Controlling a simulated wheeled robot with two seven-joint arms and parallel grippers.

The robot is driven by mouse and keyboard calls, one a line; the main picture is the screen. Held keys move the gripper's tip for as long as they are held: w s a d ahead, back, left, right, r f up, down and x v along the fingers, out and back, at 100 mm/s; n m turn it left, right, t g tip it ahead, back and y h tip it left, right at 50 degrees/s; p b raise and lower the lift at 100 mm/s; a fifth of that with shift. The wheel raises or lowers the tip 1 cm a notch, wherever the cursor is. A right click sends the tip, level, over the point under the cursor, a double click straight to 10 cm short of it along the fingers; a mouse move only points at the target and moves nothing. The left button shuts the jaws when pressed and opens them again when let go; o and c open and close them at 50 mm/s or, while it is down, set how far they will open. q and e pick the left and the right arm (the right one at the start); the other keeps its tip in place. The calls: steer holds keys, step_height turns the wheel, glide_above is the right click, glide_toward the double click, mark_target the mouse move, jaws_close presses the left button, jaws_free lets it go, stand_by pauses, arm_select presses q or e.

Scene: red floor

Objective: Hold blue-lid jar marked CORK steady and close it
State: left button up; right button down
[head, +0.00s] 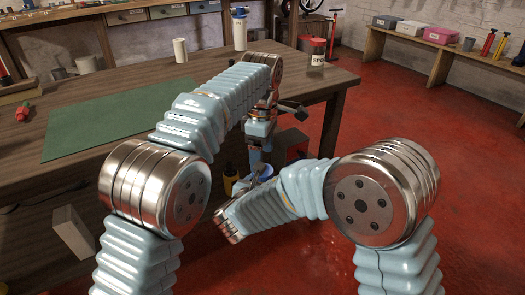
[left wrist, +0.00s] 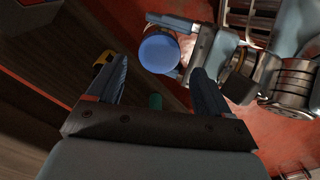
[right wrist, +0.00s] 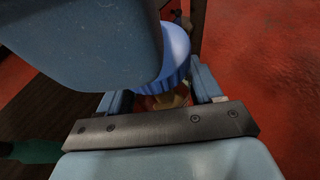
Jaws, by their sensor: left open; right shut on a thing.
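The blue-lid jar shows in the right wrist view, its blue lid (right wrist: 178,55) above a clear body (right wrist: 165,100). My right gripper (right wrist: 160,92) is shut on the body below the lid. In the left wrist view, the round blue lid (left wrist: 158,52) shows from above, just beyond my left fingertips. My left gripper (left wrist: 162,72) is open and empty, pointing down towards the lid; I see no contact. In the head view, my left gripper (head: 258,152) hangs over the jar beside the table's right edge. The lid sits on the jar; its tightness and the marking cannot be seen.
The wooden table (head: 300,90) fills the left, with a green mat (head: 120,120). Red floor is open to the right.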

arm_select(q)
steer(key=n, duration=0.2)
steer(key=r+n, duration=0.1)
steer(key=n, duration=0.3)
steer(key=shift+w+a+r, duration=0.1)
steer(key=shift+w+r, duration=0.05)
steer(key=shift+r, duration=0.2)
steer(key=r+n, duration=0.1)
steer(key=n, duration=0.3)
steer(key=shift+r, duration=0.35)
steer(key=shift+f, duration=4.05)
